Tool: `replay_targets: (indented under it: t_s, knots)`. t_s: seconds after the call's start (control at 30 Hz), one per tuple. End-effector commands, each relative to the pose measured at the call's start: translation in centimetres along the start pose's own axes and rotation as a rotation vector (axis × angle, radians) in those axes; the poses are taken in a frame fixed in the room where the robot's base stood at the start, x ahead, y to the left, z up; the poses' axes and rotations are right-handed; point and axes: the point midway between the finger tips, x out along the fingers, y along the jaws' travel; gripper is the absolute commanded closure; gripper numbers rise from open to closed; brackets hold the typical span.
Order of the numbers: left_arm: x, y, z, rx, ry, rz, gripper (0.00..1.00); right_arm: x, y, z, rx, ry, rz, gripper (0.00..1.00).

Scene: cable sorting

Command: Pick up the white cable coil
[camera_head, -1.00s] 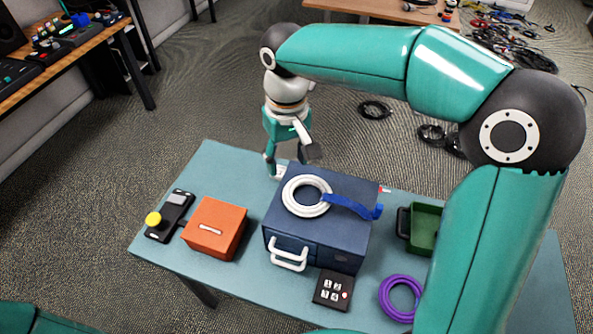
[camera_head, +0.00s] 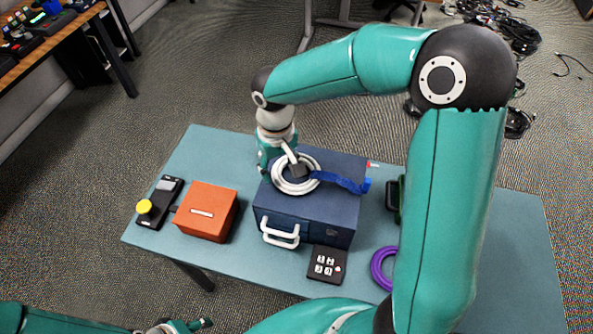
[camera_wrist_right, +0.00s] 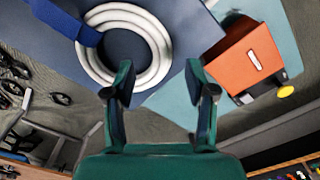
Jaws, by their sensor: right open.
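The white cable coil (camera_head: 291,189) lies flat on top of the dark blue case (camera_head: 318,213), with a blue strap (camera_head: 343,182) running off it to the right. My right gripper (camera_head: 281,166) is at the coil's left side, partly covering the ring. In the right wrist view my right gripper (camera_wrist_right: 160,78) is open and empty, and the coil (camera_wrist_right: 162,48) lies beyond its fingertips, left of centre. Whether a finger touches the coil is unclear. My left gripper (camera_head: 180,326) is partly in view at the bottom edge; its jaws cannot be made out.
An orange box (camera_head: 207,211) and a black device with a yellow knob (camera_head: 145,206) stand left of the case. A black keypad (camera_head: 327,264) and a purple coil (camera_head: 379,268) lie in front and right. The table (camera_head: 511,250) is clear at far right.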

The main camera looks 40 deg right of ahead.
Motion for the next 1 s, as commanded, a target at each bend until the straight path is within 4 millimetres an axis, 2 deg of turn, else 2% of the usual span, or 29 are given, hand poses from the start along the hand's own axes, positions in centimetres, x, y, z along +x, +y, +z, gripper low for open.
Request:
replay_targets:
  t_s: [0.23,0.57,0.87,0.9,1.0]
  knots:
    - [-0.8,0.3,0.0,0.000,0.000,0.000,0.45,3.5,0.1,0.0,0.000,-0.005,0.000,0.45]
    - [-0.8,0.3,0.0,0.000,0.000,0.000,0.45,4.1,0.1,-0.1,0.000,-0.001,0.000,0.46]
    - [-0.8,0.3,0.0,0.000,0.000,0.000,0.45,4.1,0.1,-0.1,0.001,-0.001,0.000,0.96]
    - [-0.8,0.3,0.0,0.000,0.000,0.000,0.45,4.1,0.1,-0.1,0.001,-0.001,0.000,1.00]
    - [-0.8,0.3,0.0,0.000,0.000,0.000,0.45,4.1,0.1,-0.1,0.000,-0.001,0.000,1.00]
